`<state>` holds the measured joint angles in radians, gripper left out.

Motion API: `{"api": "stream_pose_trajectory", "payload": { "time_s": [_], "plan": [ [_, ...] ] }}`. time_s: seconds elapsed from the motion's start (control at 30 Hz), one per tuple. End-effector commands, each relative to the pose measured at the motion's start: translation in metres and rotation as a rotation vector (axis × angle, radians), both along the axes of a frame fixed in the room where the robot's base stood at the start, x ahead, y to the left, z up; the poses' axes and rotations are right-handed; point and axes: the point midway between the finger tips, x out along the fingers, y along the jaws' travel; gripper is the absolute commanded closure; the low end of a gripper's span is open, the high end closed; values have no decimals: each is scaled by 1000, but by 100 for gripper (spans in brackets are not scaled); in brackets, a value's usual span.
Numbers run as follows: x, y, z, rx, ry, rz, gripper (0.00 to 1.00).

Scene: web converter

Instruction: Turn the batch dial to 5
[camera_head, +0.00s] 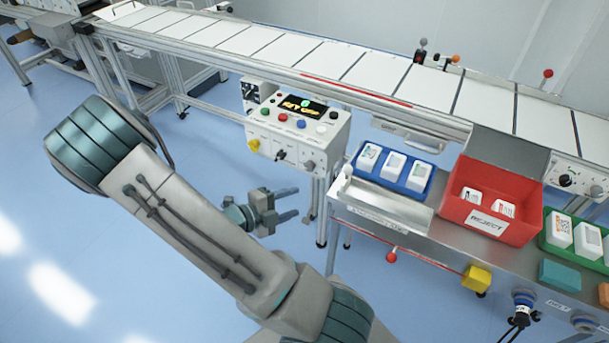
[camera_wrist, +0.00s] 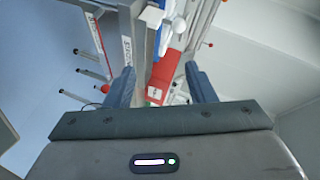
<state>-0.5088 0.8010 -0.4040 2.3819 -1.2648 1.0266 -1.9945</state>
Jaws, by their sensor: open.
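The control box (camera_head: 296,128) stands on a post beside the conveyor, with a small lit display (camera_head: 302,105) showing yellow text. Its top face carries several coloured buttons. A small dark dial plate (camera_head: 250,92) is at its upper left corner, and a black switch (camera_head: 280,155) and a grey knob (camera_head: 308,165) are on its front. No readable label shows which one is the batch dial. My gripper (camera_head: 291,203) is open and empty, below and in front of the box, fingers pointing right. The wrist view also shows my gripper (camera_wrist: 159,70) with fingers apart; the control box is not clearly visible there.
The conveyor (camera_head: 345,65) runs along the back. A steel bench (camera_head: 440,250) at right holds a blue tray (camera_head: 412,189), a red reject bin (camera_head: 490,238) and a green tray (camera_head: 555,246). A red-knobbed lever (camera_head: 392,257) sticks out below the bench. Open blue floor lies left.

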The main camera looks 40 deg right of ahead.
Motion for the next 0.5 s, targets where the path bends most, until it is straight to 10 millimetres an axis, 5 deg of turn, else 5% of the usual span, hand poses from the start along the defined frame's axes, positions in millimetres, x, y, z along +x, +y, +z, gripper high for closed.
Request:
{"api": "stream_pose_trajectory", "payload": {
  "time_s": [0.3, 0.5],
  "plan": [
    [39, -10, -49, -300, 797, 423, 50],
    [52, -10, -64, -416, 1052, 529, 50]
  ]
}}
